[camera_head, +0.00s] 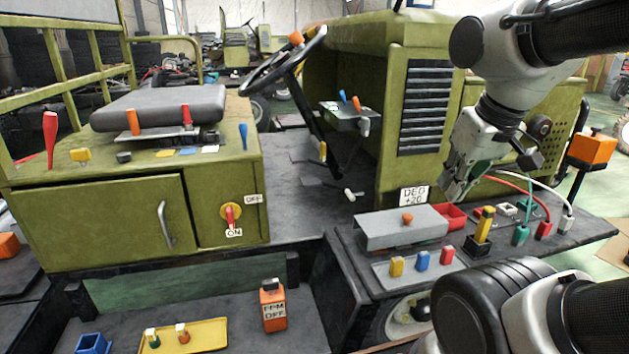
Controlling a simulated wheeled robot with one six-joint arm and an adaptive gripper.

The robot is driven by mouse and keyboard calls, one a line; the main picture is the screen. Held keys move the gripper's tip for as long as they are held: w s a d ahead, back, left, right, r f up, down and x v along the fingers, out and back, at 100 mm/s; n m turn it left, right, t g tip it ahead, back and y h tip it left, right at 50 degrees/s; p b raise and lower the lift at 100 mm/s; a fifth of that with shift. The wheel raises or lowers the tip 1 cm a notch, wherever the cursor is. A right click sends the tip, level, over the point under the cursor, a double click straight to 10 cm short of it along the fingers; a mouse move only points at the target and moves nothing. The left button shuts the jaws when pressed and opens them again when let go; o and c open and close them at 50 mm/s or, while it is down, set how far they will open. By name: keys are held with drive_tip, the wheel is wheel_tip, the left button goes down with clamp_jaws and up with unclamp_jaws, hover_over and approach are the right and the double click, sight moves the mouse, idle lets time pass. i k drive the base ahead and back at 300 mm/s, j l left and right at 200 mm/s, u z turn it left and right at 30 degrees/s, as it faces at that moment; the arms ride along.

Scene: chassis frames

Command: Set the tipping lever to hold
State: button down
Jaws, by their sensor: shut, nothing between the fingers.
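No lever in view carries a readable tipping or hold label, so I cannot tell which one is the tipping lever. A red lever (50,135) stands upright at the far left of the green seat box. An orange lever (133,122) and a shorter red lever (186,116) stand at the seat's front edge. A blue lever (244,135) is at the box's right corner. Small blue and orange levers (356,103) sit on a console by the steering wheel. My gripper (455,196) is shut and empty, pointing down above the right-hand shelf, apart from all these levers.
Below my gripper are a grey cover (400,230), a red bin (453,216), a yellow-handled switch (484,225) and coloured plugs with cables (521,234). The steering wheel (285,62) and green hood (375,35) rise behind. The middle floor (300,205) is mostly clear.

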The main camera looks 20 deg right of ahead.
sight(50, 121)
drive_tip(key=u, duration=1.25)
